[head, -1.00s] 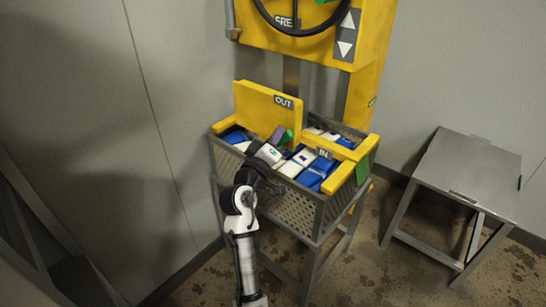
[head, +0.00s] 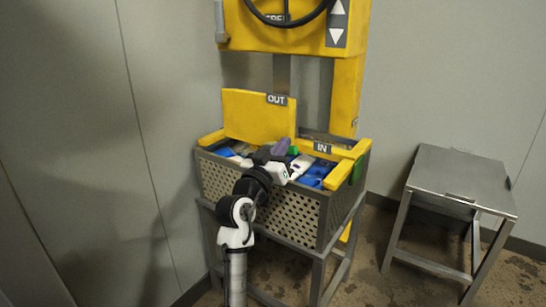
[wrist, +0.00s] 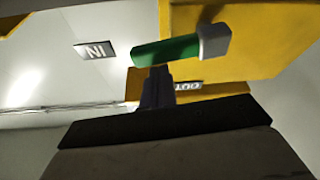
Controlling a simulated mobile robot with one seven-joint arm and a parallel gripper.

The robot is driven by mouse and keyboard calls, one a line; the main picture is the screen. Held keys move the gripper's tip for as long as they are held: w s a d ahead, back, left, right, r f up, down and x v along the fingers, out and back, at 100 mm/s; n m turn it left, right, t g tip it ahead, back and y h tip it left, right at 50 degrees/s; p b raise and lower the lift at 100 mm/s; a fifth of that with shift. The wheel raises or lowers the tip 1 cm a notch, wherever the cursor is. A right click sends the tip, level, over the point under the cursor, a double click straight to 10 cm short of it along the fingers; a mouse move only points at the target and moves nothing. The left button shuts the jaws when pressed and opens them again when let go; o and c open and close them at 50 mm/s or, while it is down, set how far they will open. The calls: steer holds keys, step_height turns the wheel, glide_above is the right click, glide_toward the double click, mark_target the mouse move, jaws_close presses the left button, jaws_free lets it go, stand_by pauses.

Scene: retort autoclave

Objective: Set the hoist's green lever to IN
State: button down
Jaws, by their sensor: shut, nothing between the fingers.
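The green lever (wrist: 166,51) with a grey end shows large in the wrist view, in front of a yellow plate. In the head view only a small green part (head: 293,150) shows beside my fingers, between the OUT label (head: 277,99) and the IN label (head: 322,147). In the wrist view the IN label (wrist: 95,51) is left of the lever and the OUT label (wrist: 187,86) is below it. My gripper (head: 282,147) is shut and empty. Its fingertips (wrist: 158,75) are right at the lever; I cannot tell whether they touch it.
The hoist's perforated basket (head: 265,208) holds blue and white packs (head: 318,173) below my gripper. The yellow upright plate (head: 252,117) stands at its back left. A black handwheel (head: 287,22) is above. A grey metal table (head: 462,180) stands to the right, its top clear.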

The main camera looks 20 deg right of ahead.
steer(key=shift+s+f+m+b, duration=0.1)
steer(key=shift+m+b, duration=0.25)
steer(key=shift+m, duration=0.05)
steer(key=shift+d, duration=0.1)
stand_by(0.3)
step_height(320, 180, up, 20)
steer(key=p, duration=0.5)
steer(key=shift+s, duration=0.1)
stand_by(0.3)
